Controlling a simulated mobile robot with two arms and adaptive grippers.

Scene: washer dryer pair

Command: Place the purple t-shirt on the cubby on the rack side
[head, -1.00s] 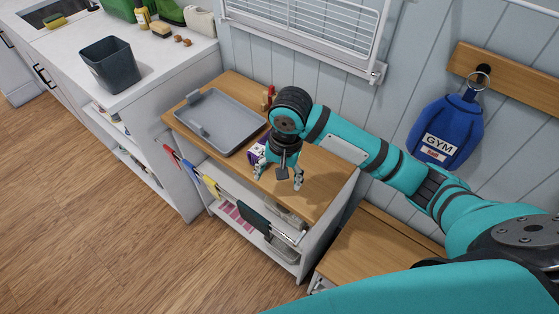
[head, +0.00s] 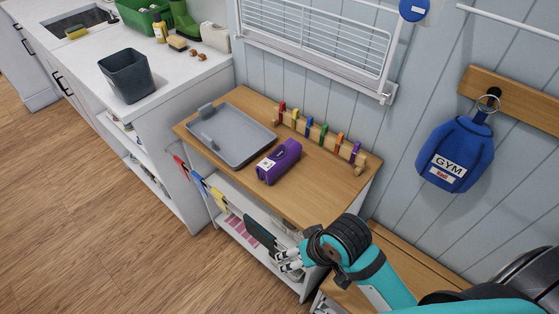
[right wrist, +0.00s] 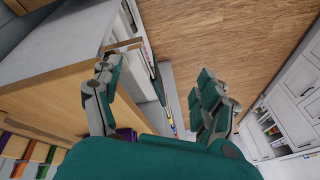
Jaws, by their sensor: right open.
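The purple t-shirt (head: 284,157) is a compact folded bundle with a white label at one end. It lies on the wooden top of the white shelf unit (head: 305,194), right of a grey tray. The unit has open cubby shelves (head: 238,229) below the top, partly hidden by cloths hanging along its front. My right gripper (head: 287,262) is open and empty, low at the unit's front right corner, apart from the shirt. Its two spread fingers also show in the right wrist view (right wrist: 158,95). My left gripper is not in view.
The grey tray (head: 254,143) and a peg rail with several coloured pegs (head: 322,135) take up the back of the top. A wire drying rack (head: 325,40) is on the wall. A wooden bench (head: 395,255) stands at right, below a blue gym bag (head: 456,155).

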